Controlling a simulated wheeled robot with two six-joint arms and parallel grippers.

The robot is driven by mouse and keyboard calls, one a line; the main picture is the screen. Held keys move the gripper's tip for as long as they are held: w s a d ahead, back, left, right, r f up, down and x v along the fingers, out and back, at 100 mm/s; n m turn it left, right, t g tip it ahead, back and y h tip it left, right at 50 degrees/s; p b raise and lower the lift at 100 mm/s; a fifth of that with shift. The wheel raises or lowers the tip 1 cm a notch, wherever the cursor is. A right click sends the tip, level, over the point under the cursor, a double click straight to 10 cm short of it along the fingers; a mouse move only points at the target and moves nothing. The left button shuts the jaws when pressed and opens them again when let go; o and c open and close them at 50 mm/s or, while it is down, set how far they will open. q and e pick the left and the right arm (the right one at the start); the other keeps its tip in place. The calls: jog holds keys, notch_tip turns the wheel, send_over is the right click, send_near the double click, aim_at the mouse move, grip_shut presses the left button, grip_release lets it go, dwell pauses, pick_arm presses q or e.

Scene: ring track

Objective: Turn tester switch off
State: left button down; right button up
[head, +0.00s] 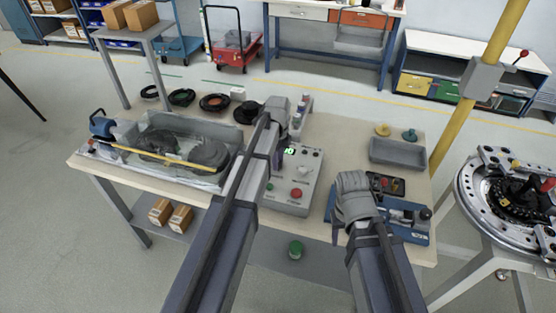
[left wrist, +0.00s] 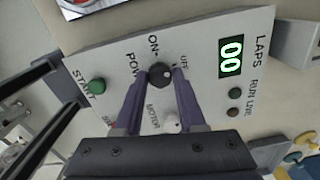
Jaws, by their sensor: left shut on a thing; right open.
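The tester is a light grey box (head: 292,205) on the table in the head view, and its panel also fills much of the left wrist view (left wrist: 205,50). The black power switch knob (left wrist: 160,75) sits between the ON and OFF labels. My left gripper (left wrist: 160,82) is shut on this knob, with a purple finger on each side. In the head view my left gripper (head: 278,160) is at the tester's upper left and hides the knob. I cannot tell for sure which way the knob points. My right gripper (head: 350,212) is open, right of the tester.
A clear-lidded tray (head: 190,178) stands left of the tester. A grey bin (head: 398,155) and a blue fixture (head: 408,226) stand to the right.

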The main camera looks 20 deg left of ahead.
pick_arm(q)
jog(key=shift+m, duration=2)
jog(key=c, duration=0.5)
grip_release()
jog(key=shift+r, duration=0.1)
notch_tip(320, 180, up, 8)
jog(key=p, duration=0.8)
jog(key=shift+f, duration=0.2)
